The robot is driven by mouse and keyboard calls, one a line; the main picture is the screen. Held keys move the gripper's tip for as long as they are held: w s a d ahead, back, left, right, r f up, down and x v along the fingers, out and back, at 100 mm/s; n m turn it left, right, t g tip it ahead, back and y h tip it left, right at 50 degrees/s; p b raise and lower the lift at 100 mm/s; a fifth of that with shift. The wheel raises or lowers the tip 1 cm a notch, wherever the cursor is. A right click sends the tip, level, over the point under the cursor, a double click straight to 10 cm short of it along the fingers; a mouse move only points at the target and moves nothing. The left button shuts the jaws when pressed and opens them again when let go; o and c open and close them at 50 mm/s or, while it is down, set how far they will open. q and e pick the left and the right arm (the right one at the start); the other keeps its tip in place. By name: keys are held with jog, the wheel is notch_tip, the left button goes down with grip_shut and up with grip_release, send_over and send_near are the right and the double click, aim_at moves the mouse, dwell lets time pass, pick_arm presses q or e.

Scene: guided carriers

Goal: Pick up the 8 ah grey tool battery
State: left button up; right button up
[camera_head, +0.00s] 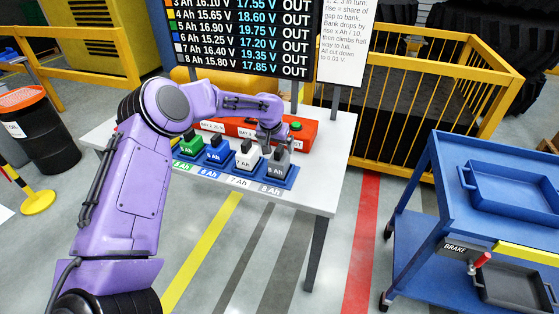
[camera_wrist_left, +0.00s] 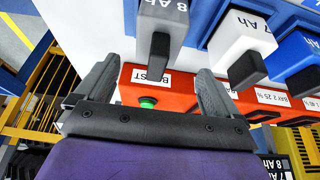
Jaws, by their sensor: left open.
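The grey 8 Ah battery (camera_head: 278,165) stands at the right end of a row of batteries, in a blue holder on the white table. In the left wrist view the grey battery (camera_wrist_left: 165,20) is at the top, with its black upright part (camera_wrist_left: 156,58) pointing towards me. My left gripper (camera_head: 273,141) is over this battery in the head view. In the left wrist view the left gripper (camera_wrist_left: 155,72) is open, and the black part appears between its two fingertips. I cannot tell whether the fingers touch it. My right gripper is not in view.
The white 7 Ah battery (camera_head: 246,161) stands close beside, then the blue 6 Ah (camera_head: 217,152) and green 5 Ah (camera_head: 191,146) ones. A red-orange charger bank (camera_head: 307,137) lies behind the row. A blue cart (camera_head: 450,216) stands right, apart from the table.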

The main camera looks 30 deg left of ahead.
aim_at(279, 161)
pick_arm(q)
jog(key=p+x, duration=0.1)
jog(key=x, duration=0.4)
jog(key=shift+w+d+f+p, duration=0.2)
jog(key=shift+f+p, duration=0.1)
jog(key=shift+p, duration=0.1)
jog(key=shift+w+a+f, duration=0.1)
jog(key=shift+a+f, duration=0.05)
jog(key=shift+f, duration=0.15)
jog(key=shift+r, duration=0.1)
grip_shut()
